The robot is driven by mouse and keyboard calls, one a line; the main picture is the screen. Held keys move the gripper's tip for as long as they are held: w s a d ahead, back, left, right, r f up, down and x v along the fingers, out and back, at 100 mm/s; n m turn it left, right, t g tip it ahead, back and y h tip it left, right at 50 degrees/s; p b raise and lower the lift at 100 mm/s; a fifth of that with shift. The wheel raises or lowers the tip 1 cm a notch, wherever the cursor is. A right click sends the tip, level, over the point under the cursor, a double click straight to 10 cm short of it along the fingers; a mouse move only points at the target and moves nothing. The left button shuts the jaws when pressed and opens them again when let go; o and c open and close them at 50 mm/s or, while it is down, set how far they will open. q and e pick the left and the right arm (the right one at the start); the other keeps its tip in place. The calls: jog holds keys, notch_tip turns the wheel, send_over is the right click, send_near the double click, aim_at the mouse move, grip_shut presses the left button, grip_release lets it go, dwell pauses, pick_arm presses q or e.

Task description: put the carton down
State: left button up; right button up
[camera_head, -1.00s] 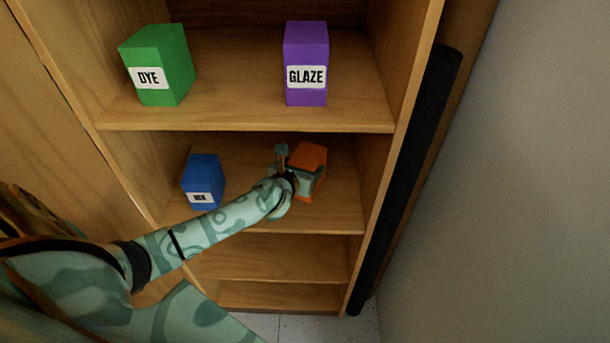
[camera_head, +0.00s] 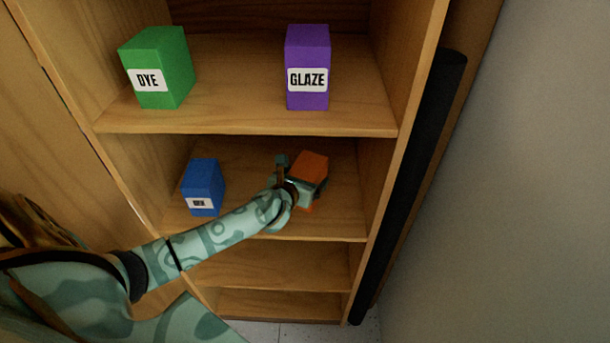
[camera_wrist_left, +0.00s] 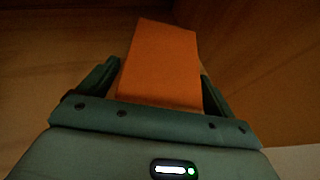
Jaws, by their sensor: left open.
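The orange carton (camera_head: 313,165) is on the middle shelf (camera_head: 340,215), in its right half. It also shows in the left wrist view (camera_wrist_left: 160,62), between the two fingers. My left gripper (camera_head: 298,179) is open around the carton, with a finger on each side. A gap shows beside the left finger in the wrist view; whether the right finger touches cannot be told. The gripper hides the carton's lower front and its label. My right gripper is not in view.
A blue box (camera_head: 204,185) stands to the left on the same shelf. A green DYE box (camera_head: 160,55) and a purple GLAZE box (camera_head: 307,50) stand on the shelf above. The shelf below (camera_head: 280,265) looks empty. A grey wall (camera_head: 510,200) is at the right.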

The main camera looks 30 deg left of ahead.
pick_arm(q)
jog(key=p+v, duration=0.3)
jog(key=v, duration=0.4)
jog(key=shift+p, duration=0.4)
jog(key=shift+w, duration=0.1)
